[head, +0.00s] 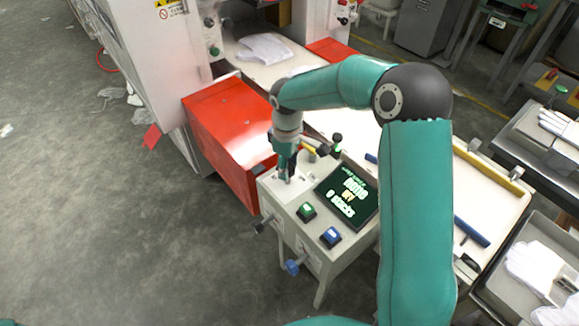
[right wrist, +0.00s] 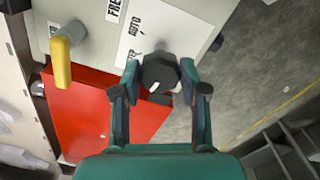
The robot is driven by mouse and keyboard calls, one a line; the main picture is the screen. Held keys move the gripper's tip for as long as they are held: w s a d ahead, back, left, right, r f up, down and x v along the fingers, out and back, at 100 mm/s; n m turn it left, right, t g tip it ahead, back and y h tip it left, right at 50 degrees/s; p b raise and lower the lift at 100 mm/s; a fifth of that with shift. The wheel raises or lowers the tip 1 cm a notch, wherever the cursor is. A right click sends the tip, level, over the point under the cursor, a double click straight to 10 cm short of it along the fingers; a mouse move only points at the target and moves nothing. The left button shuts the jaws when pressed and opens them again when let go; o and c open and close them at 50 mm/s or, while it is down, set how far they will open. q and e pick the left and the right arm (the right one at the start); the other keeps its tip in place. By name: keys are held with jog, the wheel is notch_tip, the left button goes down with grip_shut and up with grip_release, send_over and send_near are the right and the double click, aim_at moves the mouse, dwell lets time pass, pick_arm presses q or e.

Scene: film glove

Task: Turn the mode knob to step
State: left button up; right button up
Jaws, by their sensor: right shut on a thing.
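The mode knob (right wrist: 160,72) is a dark, round knob with a short white mark. In the right wrist view it sits between the two fingers of my right gripper (right wrist: 161,78), which is shut on it. A white label plate (right wrist: 172,28) with the word AUTO lies beside the knob; the other labels on it are hidden or cut off. In the head view my right gripper (head: 286,172) points down at the left part of the control box (head: 283,207) top, and it hides the knob there. My left gripper is not in view.
The box carries a dark screen (head: 347,196) reading "Home", "OFF" and "0 stacks", a green button (head: 306,211) and a blue button (head: 331,236). A yellow-handled lever (right wrist: 63,62) stands near the knob. A red cabinet (head: 228,135) is behind. Open floor lies at left.

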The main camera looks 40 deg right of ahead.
jog(key=m+b, duration=0.1)
jog(key=m, duration=0.3)
jog(key=shift+w+m+b, duration=0.15)
jog(key=shift+m+b, duration=0.15)
jog(key=shift+b, duration=0.05)
jog(key=shift+r+m+b, duration=0.1)
jog(key=shift+m+b, duration=0.35)
jog(key=shift+m, duration=1.05)
jog(key=o, duration=1.1)
jog(key=shift+o, duration=0.2)
notch_tip(320, 180, up, 12)
